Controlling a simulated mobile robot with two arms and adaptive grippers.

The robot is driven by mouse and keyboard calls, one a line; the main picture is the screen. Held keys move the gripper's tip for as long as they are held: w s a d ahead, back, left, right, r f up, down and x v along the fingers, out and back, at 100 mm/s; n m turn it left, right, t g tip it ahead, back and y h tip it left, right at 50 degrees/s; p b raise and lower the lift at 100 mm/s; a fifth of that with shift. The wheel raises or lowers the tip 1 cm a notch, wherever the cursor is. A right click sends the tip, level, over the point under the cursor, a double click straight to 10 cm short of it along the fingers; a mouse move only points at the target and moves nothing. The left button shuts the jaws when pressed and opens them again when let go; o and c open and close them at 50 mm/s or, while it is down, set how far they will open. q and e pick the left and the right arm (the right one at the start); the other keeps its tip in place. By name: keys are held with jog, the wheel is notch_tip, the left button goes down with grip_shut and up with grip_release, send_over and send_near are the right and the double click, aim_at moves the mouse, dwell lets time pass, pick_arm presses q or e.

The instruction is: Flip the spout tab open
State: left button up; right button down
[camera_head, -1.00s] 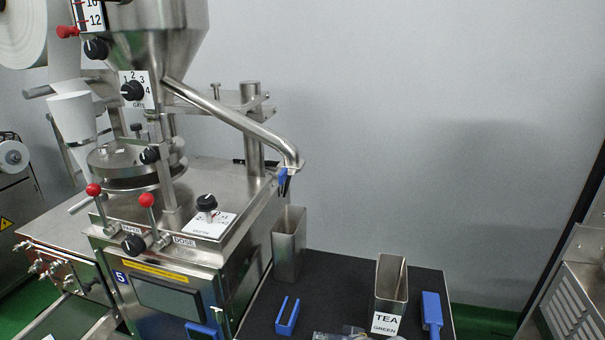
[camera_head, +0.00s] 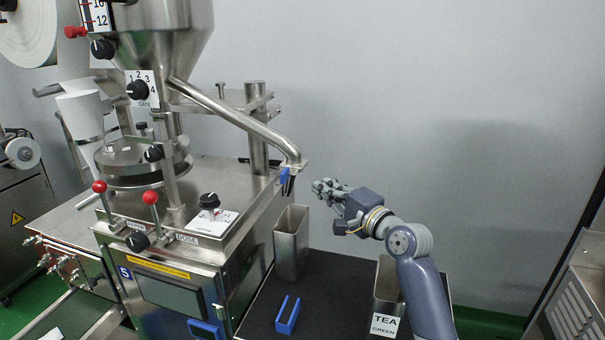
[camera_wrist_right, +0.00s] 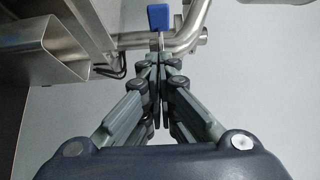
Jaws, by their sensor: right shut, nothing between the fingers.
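The blue spout tab (camera_head: 285,174) hangs at the lower end of the steel spout pipe (camera_head: 240,120), beside its mouth. In the right wrist view the blue tab (camera_wrist_right: 159,17) shows at the top centre, just beyond my fingertips, with the pipe (camera_wrist_right: 185,38) behind it. My right gripper (camera_head: 318,187) is shut and empty, a little to the right of the tab in the head view. In the right wrist view its fingers (camera_wrist_right: 158,62) are together, pointing toward the tab. Whether they touch it I cannot tell. My left gripper is not in view.
An open steel canister (camera_head: 290,245) stands below the spout. A second canister with a TEA GREEN label (camera_head: 384,325) stands partly behind my right arm. A blue clip-like piece (camera_head: 287,315) lies on the black mat (camera_head: 335,290). The packing machine (camera_head: 165,260) fills the left.

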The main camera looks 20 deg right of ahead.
aim_at(294, 169)
jog(key=p+x, duration=0.2)
jog(key=x, duration=0.6)
jog(key=shift+a, duration=0.1)
jog(key=shift+p+x, duration=0.3)
jog(key=shift+x, duration=0.7)
jog(key=shift+f, duration=0.1)
